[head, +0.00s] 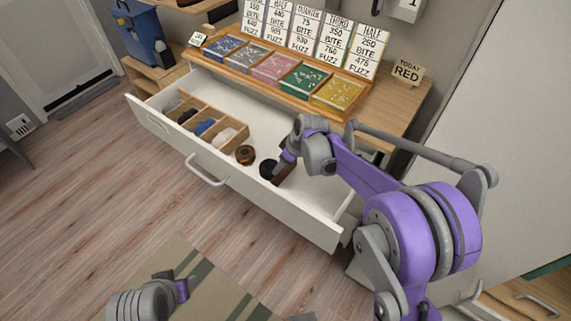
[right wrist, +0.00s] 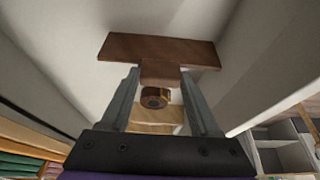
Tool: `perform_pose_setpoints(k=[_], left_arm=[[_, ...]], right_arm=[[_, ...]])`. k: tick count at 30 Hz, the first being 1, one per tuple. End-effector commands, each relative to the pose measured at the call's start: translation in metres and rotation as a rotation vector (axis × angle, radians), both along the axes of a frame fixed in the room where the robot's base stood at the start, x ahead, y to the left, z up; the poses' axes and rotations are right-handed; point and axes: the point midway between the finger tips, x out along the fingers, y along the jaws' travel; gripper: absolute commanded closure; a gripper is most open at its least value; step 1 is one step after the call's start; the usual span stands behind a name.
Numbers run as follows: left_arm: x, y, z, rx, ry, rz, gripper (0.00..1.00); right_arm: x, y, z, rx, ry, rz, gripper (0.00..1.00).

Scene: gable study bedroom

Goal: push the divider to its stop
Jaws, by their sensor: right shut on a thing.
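A white drawer (head: 163,133) stands pulled out under the desk. A light wooden organizer (head: 224,118) with several compartments fills its left part. My right gripper (head: 284,165) is down inside the drawer, right of the organizer. It is shut on the tab of a dark brown T-shaped wooden piece (right wrist: 160,48); I cannot tell whether this is the divider. The piece's wide plate lies beyond the fingertips, and it is partly hidden in the head view (head: 284,177). My left gripper (head: 178,285) is low over the rug, away from the drawer; its jaw gap is unclear.
A brown roll (head: 245,155) and a black round thing (head: 268,169) lie in the drawer between organizer and right gripper. Coloured boxes (head: 275,68) and price cards stand on the desk above, with a "TODAY RED" sign (head: 407,72) at right.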

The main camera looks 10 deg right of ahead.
Motion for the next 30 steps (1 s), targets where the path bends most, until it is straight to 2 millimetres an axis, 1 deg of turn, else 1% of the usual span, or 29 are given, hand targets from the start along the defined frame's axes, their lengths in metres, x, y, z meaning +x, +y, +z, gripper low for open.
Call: perform_pose_setpoints(k=[2, 3, 7, 8, 15, 19, 23, 30], left_arm=[[0.0, 0.0, 0.0, 0.0, 0.0, 0.0, 0.5], [0.0, 0.0, 0.0, 0.0, 0.0, 0.0, 0.5], [0.0, 0.0, 0.0, 0.0, 0.0, 0.0, 0.5], [0.0, 0.0, 0.0, 0.0, 0.0, 0.0, 0.5], [0.0, 0.0, 0.0, 0.0, 0.0, 0.0, 0.5], [0.0, 0.0, 0.001, 0.0, 0.0, 0.0, 0.5], [0.0, 0.0, 0.004, 0.0, -0.001, 0.0, 0.5], [0.001, 0.0, 0.009, 0.0, -0.003, 0.0, 0.5]], right_arm=[[0.0, 0.0, 0.0, 0.001, 0.001, 0.0, 1.0], [0.0, 0.0, 0.0, 0.001, 0.001, 0.0, 0.32], [0.0, 0.0, 0.0, 0.0, 0.0, 0.0, 0.09], [0.0, 0.0, 0.0, 0.0, 0.0, 0.0, 0.07], [0.0, 0.0, 0.0, 0.0, 0.0, 0.0, 0.07], [-0.003, -0.002, 0.007, 0.0, 0.0, 0.0, 0.07], [-0.009, -0.008, 0.027, 0.0, 0.0, -0.001, 0.07], [-0.023, -0.02, 0.072, 0.0, 0.0, 0.0, 0.07]])
